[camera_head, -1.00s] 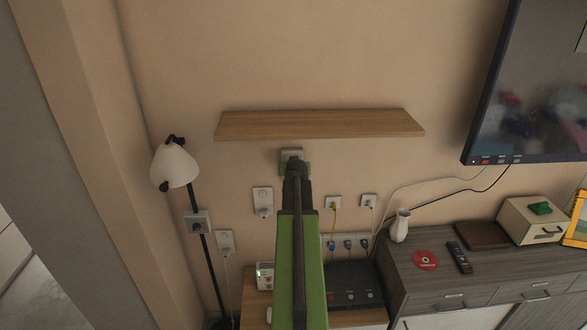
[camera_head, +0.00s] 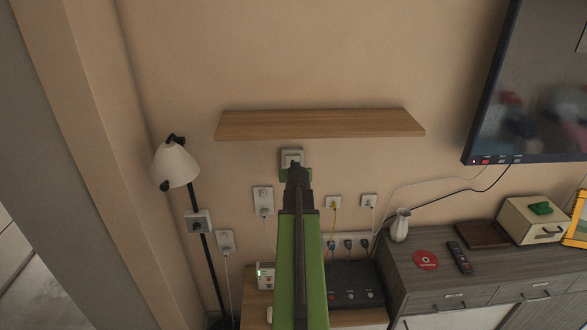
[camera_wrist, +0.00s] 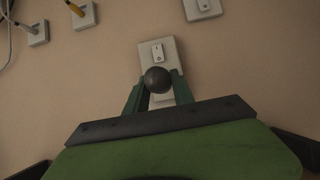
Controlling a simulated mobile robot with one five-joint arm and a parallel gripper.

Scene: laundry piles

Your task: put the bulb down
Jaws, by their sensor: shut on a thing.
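My gripper (camera_wrist: 158,77) has two green fingers shut on a dark grey, round bulb (camera_wrist: 158,82) in the wrist view. The bulb is held in the air in front of a pale wall plate with a small switch (camera_wrist: 158,52). I cannot tell whether it touches the plate. In the head view my gripper (camera_head: 297,173) is seen from behind, just below the wall plate (camera_head: 291,157). My own arm hides the bulb there.
A wooden shelf (camera_head: 320,124) is on the wall above my gripper. A floor lamp (camera_head: 175,165) stands left. Several sockets dot the wall. Below are a black device (camera_head: 355,286) and a grey cabinet (camera_head: 405,270) with a white vase (camera_head: 400,225). A television (camera_head: 530,80) hangs right.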

